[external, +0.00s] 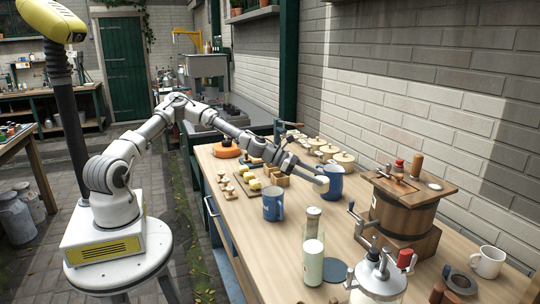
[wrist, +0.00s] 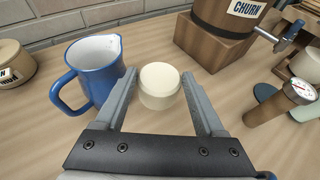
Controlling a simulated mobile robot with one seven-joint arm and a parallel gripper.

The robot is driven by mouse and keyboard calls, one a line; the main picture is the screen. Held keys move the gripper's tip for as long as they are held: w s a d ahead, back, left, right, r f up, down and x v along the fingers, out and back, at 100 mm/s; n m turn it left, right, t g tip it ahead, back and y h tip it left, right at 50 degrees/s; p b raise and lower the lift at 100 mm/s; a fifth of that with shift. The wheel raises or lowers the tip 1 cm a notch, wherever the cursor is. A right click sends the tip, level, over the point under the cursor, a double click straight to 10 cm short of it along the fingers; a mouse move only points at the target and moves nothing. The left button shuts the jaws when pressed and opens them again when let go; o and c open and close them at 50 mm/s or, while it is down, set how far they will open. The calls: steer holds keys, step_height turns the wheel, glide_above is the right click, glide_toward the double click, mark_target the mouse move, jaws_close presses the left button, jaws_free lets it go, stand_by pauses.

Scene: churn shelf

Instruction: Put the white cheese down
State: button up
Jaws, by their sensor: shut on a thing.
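The white cheese (wrist: 160,88) is a small pale round block between the two fingers of my gripper (wrist: 158,75) in the wrist view. My gripper is shut on it near the fingertips. In the external view the cheese (external: 321,185) shows at the end of my arm, over the wooden bench in front of the blue jug. I cannot tell whether its underside touches the bench top (external: 240,225).
The blue jug (wrist: 92,75) stands close by my left finger. A wooden churn (external: 403,215) on a block stands to the right. Bare wood shows beyond the cheese.

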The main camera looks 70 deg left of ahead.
steer(key=s+d+r+m+g+h+b, duration=0.1)
steer(key=s+d+r+m+g+h, duration=0.15)
steer(key=d+m+g+h, duration=0.45)
steer(key=f, duration=0.3)
steer(key=d+f+y+b, duration=0.1)
steer(key=f, duration=0.2)
steer(key=d+f+m+g+y, duration=0.1)
steer(key=f, duration=0.2)
steer(key=shift+w+d+f+b, duration=0.2)
steer(key=shift+d+f+b, duration=0.05)
steer(key=shift+f+b, duration=0.05)
steer(key=o, duration=1.4)
steer(key=shift+f, duration=0.15)
steer(key=shift+o, duration=0.2)
steer(key=p+v, duration=0.1)
steer(key=v, duration=1.1)
